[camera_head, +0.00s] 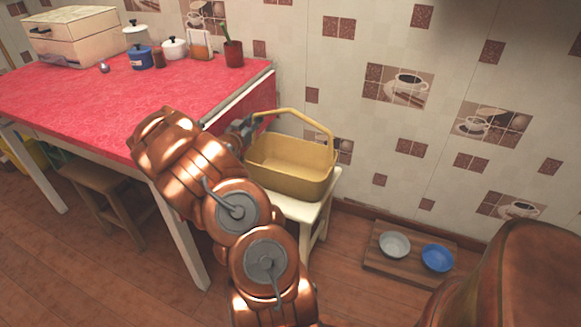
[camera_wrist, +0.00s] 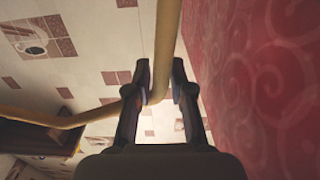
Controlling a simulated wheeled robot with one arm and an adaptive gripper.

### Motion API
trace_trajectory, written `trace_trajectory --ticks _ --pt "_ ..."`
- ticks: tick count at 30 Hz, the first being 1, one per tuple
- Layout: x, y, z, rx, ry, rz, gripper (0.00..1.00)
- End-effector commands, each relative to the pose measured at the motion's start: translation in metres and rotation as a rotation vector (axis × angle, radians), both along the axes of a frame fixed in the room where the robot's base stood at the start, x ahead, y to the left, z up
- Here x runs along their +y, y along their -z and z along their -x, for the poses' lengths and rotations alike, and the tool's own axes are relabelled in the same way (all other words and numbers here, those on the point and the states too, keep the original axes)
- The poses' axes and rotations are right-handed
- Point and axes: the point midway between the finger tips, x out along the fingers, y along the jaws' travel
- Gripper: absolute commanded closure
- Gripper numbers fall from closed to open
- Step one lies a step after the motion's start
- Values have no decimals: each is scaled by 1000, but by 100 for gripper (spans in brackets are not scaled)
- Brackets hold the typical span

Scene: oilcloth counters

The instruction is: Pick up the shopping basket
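The yellow shopping basket (camera_head: 290,165) stands upright on a small white stool (camera_head: 300,207) against the tiled wall, its arched handle raised. In the head view my gripper (camera_head: 247,124) is at the left side of the handle, largely hidden behind my copper arm. In the wrist view the yellow handle (camera_wrist: 168,35) runs down between the two fingertips of my gripper (camera_wrist: 161,85), and bends away to the left. The fingers are apart, with the handle close to the left one and a narrow gap on the right. The basket's near left corner is partly hidden by my arm.
A red-covered table (camera_head: 90,95) is close to the left of my gripper. It holds a white box (camera_head: 75,38), pots and a potted plant (camera_head: 233,52). A wooden board (camera_head: 385,264) with a grey bowl (camera_head: 394,244) and a blue bowl (camera_head: 437,257) lies on the floor at right.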

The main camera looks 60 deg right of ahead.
Motion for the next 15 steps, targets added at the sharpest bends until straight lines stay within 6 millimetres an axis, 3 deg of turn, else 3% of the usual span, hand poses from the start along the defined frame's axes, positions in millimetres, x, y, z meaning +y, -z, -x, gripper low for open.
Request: trace_trajectory --ticks 5,15 --pt "0 0 0 0 -1 1 100" --pt "0 -1 0 1 -1 1 100"
